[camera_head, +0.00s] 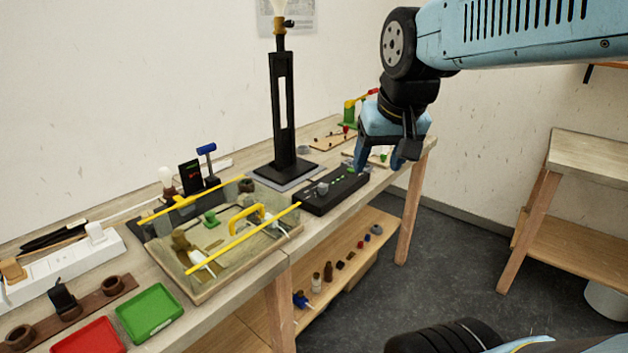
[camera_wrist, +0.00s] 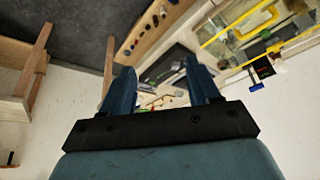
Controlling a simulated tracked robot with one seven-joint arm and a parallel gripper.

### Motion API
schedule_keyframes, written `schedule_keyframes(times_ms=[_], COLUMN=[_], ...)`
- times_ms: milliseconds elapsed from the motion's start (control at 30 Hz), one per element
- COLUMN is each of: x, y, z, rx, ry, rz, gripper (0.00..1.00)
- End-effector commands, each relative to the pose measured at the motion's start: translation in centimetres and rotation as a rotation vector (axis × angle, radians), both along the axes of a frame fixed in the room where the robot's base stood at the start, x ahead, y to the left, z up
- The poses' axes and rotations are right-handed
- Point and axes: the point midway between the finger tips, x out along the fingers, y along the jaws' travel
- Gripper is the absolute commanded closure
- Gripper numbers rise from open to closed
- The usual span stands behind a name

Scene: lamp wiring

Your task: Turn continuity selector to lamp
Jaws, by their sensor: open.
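A long black box (camera_head: 330,192) lies on the workbench in front of the tall black lamp (camera_head: 284,110). It carries a grey knob (camera_head: 323,188) and small green marks. I cannot read any labels, so I cannot tell which part is the continuity selector or where it points. My gripper (camera_head: 379,162) points down with its two blue fingers apart and empty, around the right end of the box. Whether a finger touches the box cannot be told. In the wrist view, the open fingers (camera_wrist: 158,78) reach toward the bench, with nothing between them.
A wooden tray (camera_head: 180,272) with yellow bars and a yellow handle stands left of the box. Red (camera_head: 90,336) and green trays (camera_head: 150,312) lie at the near left. Small parts sit on the lower shelf (camera_head: 345,262). A second table (camera_head: 590,160) stands at the right.

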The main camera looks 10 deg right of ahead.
Motion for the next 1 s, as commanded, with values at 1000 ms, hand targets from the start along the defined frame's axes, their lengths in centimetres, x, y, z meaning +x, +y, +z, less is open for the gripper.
schedule_keyframes(times_ms=[1000], x=[28.7], y=[0.6], z=[-5.4], rx=[0.133], ry=[0.350], rz=[-0.531], gripper=[0.39])
